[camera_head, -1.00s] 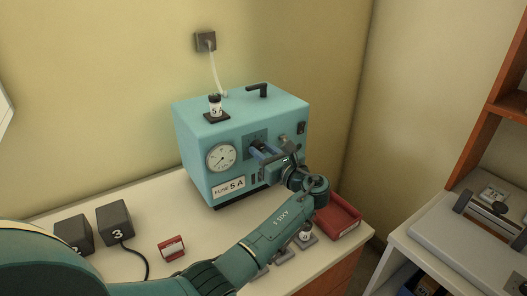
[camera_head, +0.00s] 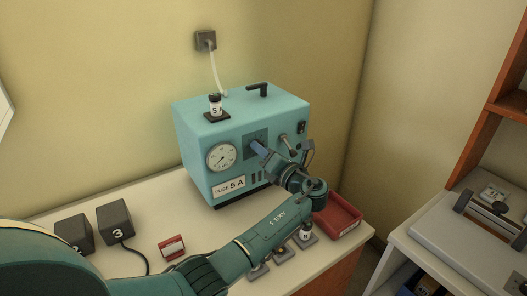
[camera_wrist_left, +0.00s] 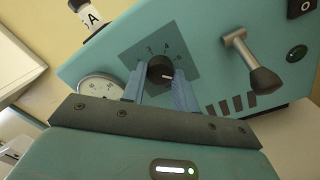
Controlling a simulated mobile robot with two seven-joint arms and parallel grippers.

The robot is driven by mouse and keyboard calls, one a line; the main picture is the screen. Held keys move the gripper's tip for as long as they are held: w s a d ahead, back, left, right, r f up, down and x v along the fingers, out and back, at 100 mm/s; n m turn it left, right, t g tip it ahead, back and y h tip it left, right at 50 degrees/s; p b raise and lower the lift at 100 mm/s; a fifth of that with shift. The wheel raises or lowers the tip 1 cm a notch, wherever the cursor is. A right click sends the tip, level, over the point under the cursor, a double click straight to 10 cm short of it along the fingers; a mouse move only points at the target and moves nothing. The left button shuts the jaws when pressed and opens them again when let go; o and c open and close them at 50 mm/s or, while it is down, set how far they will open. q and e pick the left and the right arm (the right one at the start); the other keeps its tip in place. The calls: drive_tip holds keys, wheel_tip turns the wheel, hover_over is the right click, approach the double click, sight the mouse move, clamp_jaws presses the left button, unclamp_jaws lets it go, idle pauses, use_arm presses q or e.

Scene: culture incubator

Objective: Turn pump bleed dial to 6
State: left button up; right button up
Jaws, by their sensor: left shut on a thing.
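The pump bleed dial (camera_wrist_left: 160,70) is a dark round knob on a darker square plate with number marks, on the front of the teal box (camera_head: 231,125). In the left wrist view a light pointer line on the knob points to the right, and the numbers are too small to read surely. My left gripper (camera_head: 256,148) is shut on the dial, with one blue finger on each side of it in the left wrist view (camera_wrist_left: 160,84). In the head view the gripper hides most of the dial. My right gripper is not in view.
A lever with a dark knob (camera_wrist_left: 249,64) sticks out right of the dial. A round gauge (camera_head: 221,157) is to its left. A red tray (camera_head: 338,217), a small red item (camera_head: 172,247) and dark blocks (camera_head: 115,222) stand on the counter.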

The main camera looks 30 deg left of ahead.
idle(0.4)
use_arm(q)
drive_tip(key=o, duration=1)
drive_tip(key=shift+c, duration=0.2)
drive_tip(key=b+v, duration=0.1)
drive_tip(key=v, duration=1.2)
drive_tip(key=shift+b, duration=0.4)
drive_tip(key=shift+s, duration=0.1)
